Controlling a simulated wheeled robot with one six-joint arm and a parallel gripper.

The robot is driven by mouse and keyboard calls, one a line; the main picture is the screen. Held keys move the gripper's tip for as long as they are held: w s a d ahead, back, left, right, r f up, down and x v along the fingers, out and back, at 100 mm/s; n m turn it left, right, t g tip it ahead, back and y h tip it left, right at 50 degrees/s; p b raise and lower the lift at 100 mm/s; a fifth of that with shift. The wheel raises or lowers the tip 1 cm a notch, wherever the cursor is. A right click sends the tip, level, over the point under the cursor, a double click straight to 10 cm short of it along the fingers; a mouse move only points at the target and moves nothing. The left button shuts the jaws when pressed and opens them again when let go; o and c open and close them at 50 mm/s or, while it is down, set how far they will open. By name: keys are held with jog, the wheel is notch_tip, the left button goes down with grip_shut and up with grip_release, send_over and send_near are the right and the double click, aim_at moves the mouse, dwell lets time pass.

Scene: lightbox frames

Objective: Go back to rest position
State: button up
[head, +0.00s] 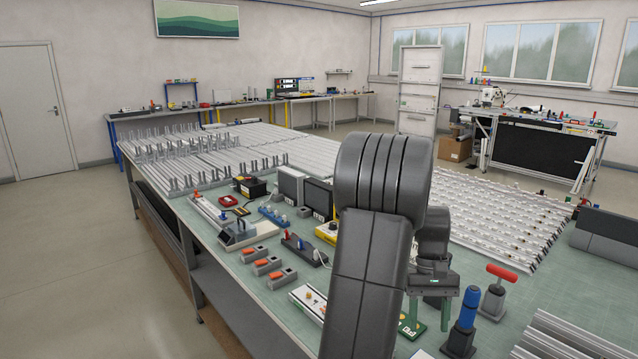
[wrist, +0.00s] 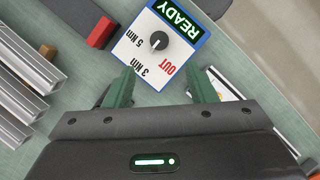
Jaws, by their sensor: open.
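My gripper (head: 430,314) hangs over the green-topped workbench (head: 222,266), right of my large dark arm link. In the wrist view its two green fingers (wrist: 162,86) are apart, with nothing held between them. A white and blue control panel (wrist: 143,62) with a black knob, a green READY label and torque marks lies just beyond the fingertips. I cannot tell how far below the fingers it is. My arm hides part of the bench in the head view.
A blue-handled tool (head: 468,308) and a red T-handled tool (head: 495,290) stand close right of my gripper. Aluminium profiles (head: 570,340) lie at the front right. Grey blocks with orange tops (head: 267,265) sit left of my arm. Open floor (head: 90,260) lies left of the bench.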

jog(key=p+x, duration=0.1)
jog(key=x, duration=1.1)
jog(key=shift+w+r+n+h, duration=0.15)
jog(key=shift+n+h, duration=0.15)
jog(key=shift+n, duration=0.4)
jog(key=n+h, duration=0.1)
jog(key=n, duration=0.1)
jog(key=shift+a+n, duration=0.1)
jog(key=shift+n, duration=0.2)
jog(key=n+h, duration=0.1)
jog(key=n, duration=0.1)
jog(key=n+t+h, duration=0.1)
jog(key=n, duration=0.2)
jog(key=shift+a+n, duration=0.1)
jog(key=shift+n, duration=0.2)
jog(key=v, duration=0.9)
jog(key=shift+s+r+n, duration=0.25)
jog(key=shift+r+n, duration=0.05)
jog(key=shift+n, duration=0.1)
jog(key=shift+a+t, duration=0.1)
jog(key=shift+t, duration=0.2)
